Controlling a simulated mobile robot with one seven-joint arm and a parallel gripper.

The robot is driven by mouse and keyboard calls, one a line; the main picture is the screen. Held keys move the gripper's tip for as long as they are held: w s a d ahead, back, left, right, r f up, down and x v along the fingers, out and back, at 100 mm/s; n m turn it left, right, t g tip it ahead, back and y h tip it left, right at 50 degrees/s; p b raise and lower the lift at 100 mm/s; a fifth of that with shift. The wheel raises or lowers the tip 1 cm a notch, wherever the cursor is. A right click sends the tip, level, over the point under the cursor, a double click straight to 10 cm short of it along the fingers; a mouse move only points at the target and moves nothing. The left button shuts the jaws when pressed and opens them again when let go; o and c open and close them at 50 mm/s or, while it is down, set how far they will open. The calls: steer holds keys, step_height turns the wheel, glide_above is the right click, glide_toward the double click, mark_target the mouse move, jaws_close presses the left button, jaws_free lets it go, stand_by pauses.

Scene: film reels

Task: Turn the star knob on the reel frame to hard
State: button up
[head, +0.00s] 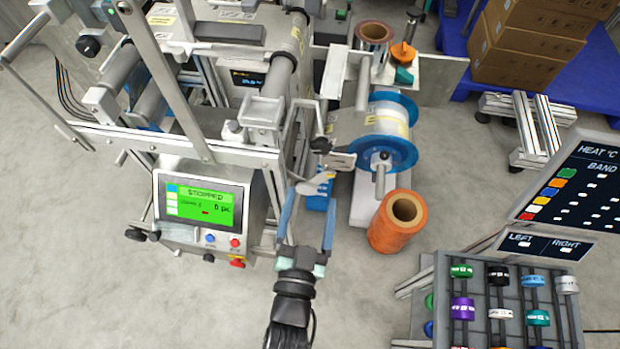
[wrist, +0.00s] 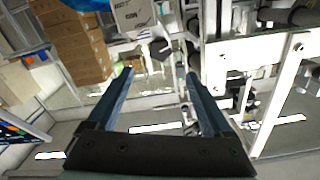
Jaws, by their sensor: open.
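A small black knob (head: 320,145), apparently the star knob, sits on the metalwork left of the blue-flanged reel (head: 405,148). A dark knob (wrist: 160,48) also shows in the wrist view beyond my fingertips, apparently the same one. Its lobes and any hard or soft marking are too small to read. My gripper (head: 308,198) is open, with its two blue fingers reaching up toward the knob. In the wrist view the gap between the fingertips (wrist: 159,75) looks empty, and the knob stands apart from both fingers.
A machine with a green screen (head: 205,202) stands left of my gripper. An orange roll (head: 396,222) stands on the floor to the right. A rack of coloured rings (head: 490,282) is at lower right. Cardboard boxes (head: 540,45) stand on a blue pallet behind. Metal bars crowd the knob.

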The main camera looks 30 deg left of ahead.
mark_target(321, 145)
steer(key=w+a+n+b, duration=0.1)
steer(key=w+a+n, duration=0.1)
steer(key=w, duration=0.6)
steer(key=w+a+n+b, duration=0.2)
steer(key=w, duration=0.6)
steer(key=shift+a, duration=0.4)
steer(key=shift+w, duration=0.1)
jaws_close()
steer(key=shift+m+b, duration=0.35)
steer(key=shift+m, duration=0.95)
jaws_free()
